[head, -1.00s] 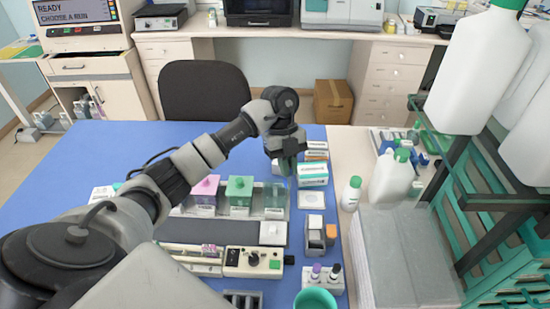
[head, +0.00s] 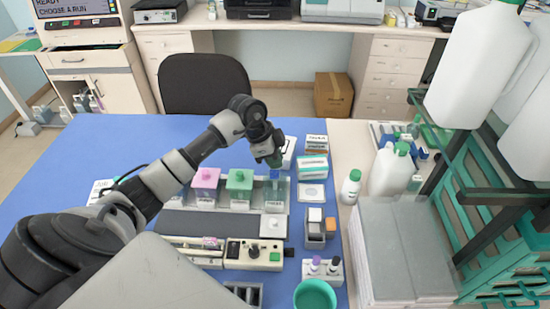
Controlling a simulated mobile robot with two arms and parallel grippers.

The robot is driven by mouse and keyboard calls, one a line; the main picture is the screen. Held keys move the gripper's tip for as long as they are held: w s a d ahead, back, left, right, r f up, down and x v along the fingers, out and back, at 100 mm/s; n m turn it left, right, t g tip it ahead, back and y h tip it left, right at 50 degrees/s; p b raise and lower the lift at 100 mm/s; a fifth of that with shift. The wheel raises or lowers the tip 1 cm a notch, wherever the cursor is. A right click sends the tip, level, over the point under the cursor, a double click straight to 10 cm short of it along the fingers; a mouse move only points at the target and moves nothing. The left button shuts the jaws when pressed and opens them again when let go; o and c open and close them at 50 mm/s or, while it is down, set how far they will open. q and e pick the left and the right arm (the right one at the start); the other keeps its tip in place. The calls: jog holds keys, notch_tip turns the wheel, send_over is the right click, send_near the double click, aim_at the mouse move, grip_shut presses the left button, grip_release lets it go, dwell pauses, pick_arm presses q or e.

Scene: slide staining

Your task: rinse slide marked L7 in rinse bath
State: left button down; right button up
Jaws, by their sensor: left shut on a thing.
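My left gripper (head: 274,166) points down over the rightmost jar of the staining row. It is shut on a small slide, of which only a bluish bit (head: 275,173) shows just under the fingers, at the jar's mouth. The mark on the slide cannot be read. The rightmost jar (head: 276,194) is clear and uncovered, with a white label on its front too small to read; it appears to be the rinse bath. How deep the slide sits in it cannot be told. My right gripper is not in view.
A control panel (head: 253,255), a teal cup (head: 315,295) and small bottles (head: 315,264) are nearer. The blue mat (head: 90,145) is free at back left.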

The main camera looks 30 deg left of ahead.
aim_at(277, 180)
pick_arm(q)
notch_tip(277, 180, down, 2)
jog(key=shift+f+b, duration=0.2)
jog(key=shift+b, duration=0.8)
jog(key=shift+f+b, duration=1.15)
jog(key=shift+f, duration=1.35)
notch_tip(277, 180, up, 10)
jog(key=p, duration=0.9)
jog(key=shift+f+p, duration=0.1)
jog(key=shift+p, duration=0.25)
jog(key=shift+f, duration=0.1)
